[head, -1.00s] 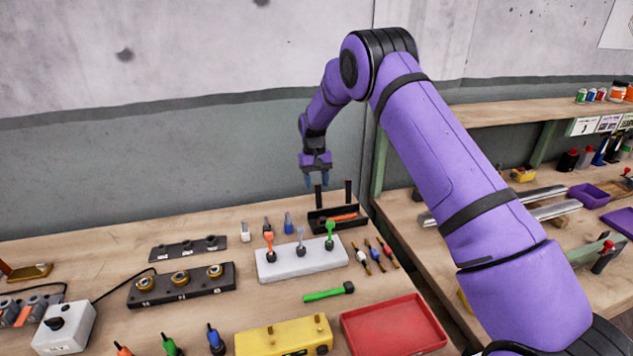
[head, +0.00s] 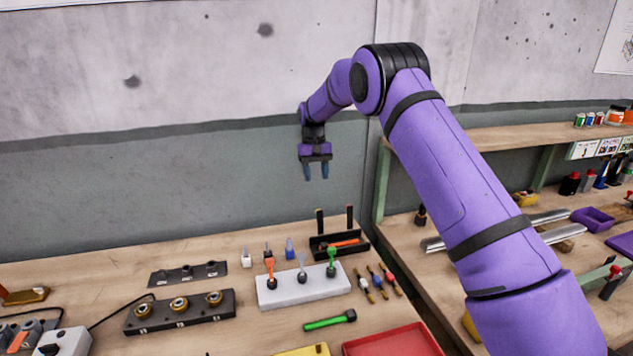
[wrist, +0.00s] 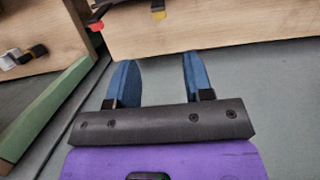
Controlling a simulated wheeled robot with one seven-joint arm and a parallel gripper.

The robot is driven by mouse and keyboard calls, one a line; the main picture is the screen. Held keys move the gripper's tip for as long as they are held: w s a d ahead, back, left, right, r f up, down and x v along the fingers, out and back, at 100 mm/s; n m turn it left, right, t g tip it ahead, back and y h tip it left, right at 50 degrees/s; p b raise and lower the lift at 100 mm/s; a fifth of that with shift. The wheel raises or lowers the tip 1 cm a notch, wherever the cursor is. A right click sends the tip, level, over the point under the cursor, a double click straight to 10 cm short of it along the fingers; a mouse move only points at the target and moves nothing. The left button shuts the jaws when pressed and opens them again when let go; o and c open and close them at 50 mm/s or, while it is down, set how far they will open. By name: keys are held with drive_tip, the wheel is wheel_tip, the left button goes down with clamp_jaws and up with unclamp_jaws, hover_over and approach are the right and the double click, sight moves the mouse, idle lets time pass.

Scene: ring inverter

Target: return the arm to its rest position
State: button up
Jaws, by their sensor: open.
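My gripper (head: 316,172) hangs above the back of the workbench, in front of the grey wall, with its fingers pointing down. Its two blue fingers are apart with nothing between them, and the wrist view shows the same open gripper (wrist: 155,80). My purple arm (head: 430,160) reaches up from the lower right and bends over at a high elbow. The gripper is well clear of the black tray (head: 320,253) with two upright posts below it.
The workbench (head: 100,270) holds a white block (head: 310,290) with several coloured tools, a dark block with brass rings (head: 180,305), a green-handled tool (head: 325,322) and a red tray (head: 395,343). A second bench with a shelf (head: 510,120) stands at right. The air around the gripper is free.

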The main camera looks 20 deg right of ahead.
drive_tip(key=s+d+r+t, duration=0.2)
drive_tip(key=s+r, duration=0.9)
drive_tip(key=r, duration=0.1)
drive_tip(key=s+d+r+t, duration=0.2)
drive_tip(key=s+d+r, duration=0.1)
drive_tip(key=s+r, duration=0.95)
drive_tip(key=s+d+f+t, duration=0.1)
drive_tip(key=s+d+t, duration=0.1)
drive_tip(key=s, duration=2.7)
drive_tip(key=shift+s+f+t, duration=0.2)
drive_tip(key=shift+f+t, duration=0.2)
drive_tip(key=shift+t, duration=0.5)
